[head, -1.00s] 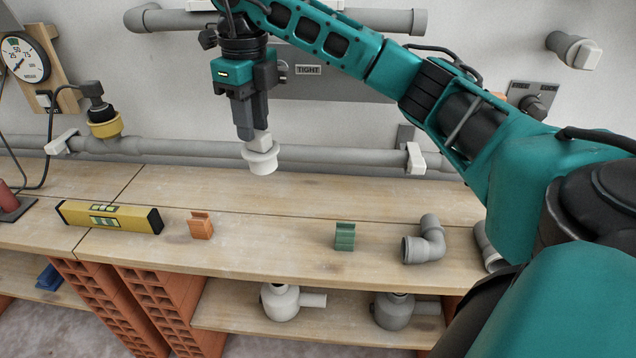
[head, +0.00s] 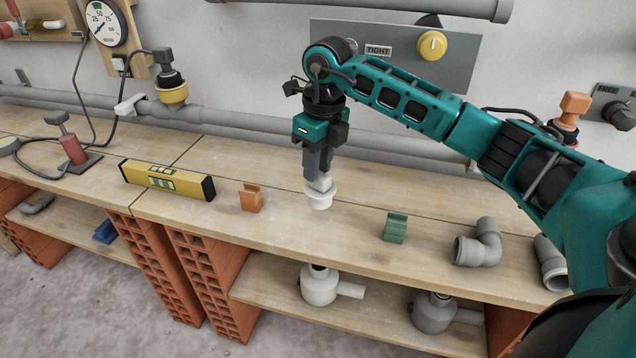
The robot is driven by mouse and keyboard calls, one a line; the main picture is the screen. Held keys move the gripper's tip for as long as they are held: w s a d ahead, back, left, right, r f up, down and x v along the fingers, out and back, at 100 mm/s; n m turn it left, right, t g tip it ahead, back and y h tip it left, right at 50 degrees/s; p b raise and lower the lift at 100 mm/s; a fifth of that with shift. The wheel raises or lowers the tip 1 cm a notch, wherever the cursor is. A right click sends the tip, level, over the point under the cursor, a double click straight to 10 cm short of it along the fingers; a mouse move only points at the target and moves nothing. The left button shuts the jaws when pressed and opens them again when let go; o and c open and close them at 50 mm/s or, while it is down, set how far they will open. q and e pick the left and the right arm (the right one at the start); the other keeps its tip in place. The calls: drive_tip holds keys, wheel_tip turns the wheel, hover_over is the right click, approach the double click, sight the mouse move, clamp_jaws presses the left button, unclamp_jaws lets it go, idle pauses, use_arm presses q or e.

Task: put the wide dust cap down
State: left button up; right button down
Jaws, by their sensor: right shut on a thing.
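The wide dust cap (head: 319,200) is white, with a narrower grip on top and a wider round lower part. My right gripper (head: 318,178) points down and is shut on the cap's upper part. The cap is upright over the plank bench top (head: 285,222), between the orange clip and the green clip. I cannot tell whether its lower rim touches the wood. My left gripper is not in view.
An orange clip (head: 251,198) stands left of the cap and a green clip (head: 395,228) right of it. A yellow level (head: 167,180) lies at left. A grey pipe (head: 232,117) runs behind. Bare wood surrounds the cap.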

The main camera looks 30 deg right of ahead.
sight(320, 189)
wheel_tip(320, 189, down, 4)
drive_tip(key=shift+f+b, duration=0.1)
drive_tip(key=shift+b, duration=0.25)
drive_tip(key=shift+f, duration=0.15)
drive_tip(key=c, duration=0.9)
unclamp_jaws()
drive_tip(key=shift+o, duration=0.2)
